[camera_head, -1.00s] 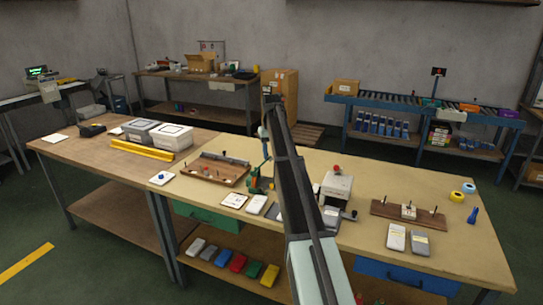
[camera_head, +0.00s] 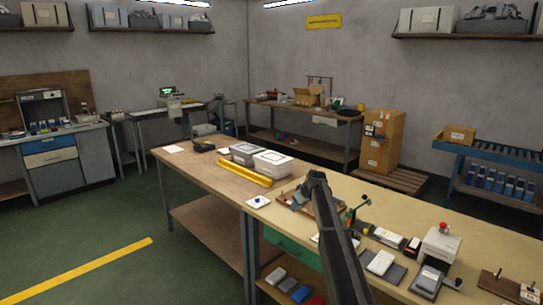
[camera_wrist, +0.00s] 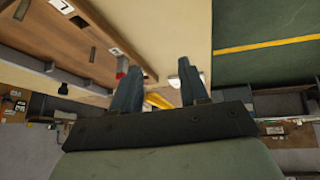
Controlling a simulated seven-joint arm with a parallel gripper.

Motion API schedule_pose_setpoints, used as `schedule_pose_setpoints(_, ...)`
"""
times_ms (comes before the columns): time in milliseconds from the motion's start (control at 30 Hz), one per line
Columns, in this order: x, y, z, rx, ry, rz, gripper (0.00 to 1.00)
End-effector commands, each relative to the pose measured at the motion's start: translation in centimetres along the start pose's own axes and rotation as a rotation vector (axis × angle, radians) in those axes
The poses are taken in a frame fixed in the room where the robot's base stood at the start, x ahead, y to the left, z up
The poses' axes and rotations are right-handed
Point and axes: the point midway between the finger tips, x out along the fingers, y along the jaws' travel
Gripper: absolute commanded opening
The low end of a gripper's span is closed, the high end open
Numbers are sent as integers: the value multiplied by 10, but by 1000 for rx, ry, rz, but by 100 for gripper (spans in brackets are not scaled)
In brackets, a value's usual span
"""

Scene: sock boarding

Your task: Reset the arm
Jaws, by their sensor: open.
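My arm (camera_head: 340,245) reaches up from the bottom of the head view over the beige table. Its end is in front of the wooden board and partly covers it. In the wrist view my gripper (camera_wrist: 158,68) shows two dark fingers standing apart. Nothing is held between them. The wooden board (camera_wrist: 95,35) with numbered labels lies to the left of the fingers in the wrist view. A small white thing (camera_wrist: 183,74) shows close to the right fingertip. I cannot tell whether anything touches the fingers.
Two grey boxes (camera_head: 270,163) and a yellow bar (camera_head: 245,173) stand on the brown table. A green hand press (camera_head: 352,215), grey packs (camera_head: 381,262) and a white machine (camera_head: 440,245) stand right of my arm. The beige table's front left part is fairly clear.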

Motion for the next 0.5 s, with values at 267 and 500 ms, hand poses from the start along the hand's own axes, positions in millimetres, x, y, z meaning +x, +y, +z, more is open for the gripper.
schedule_pose_setpoints(267, 81, -113, -44, -251, 250, 30, 44)
schedule_pose_setpoints(500, 132, -164, 8, -276, 262, 26, 44)
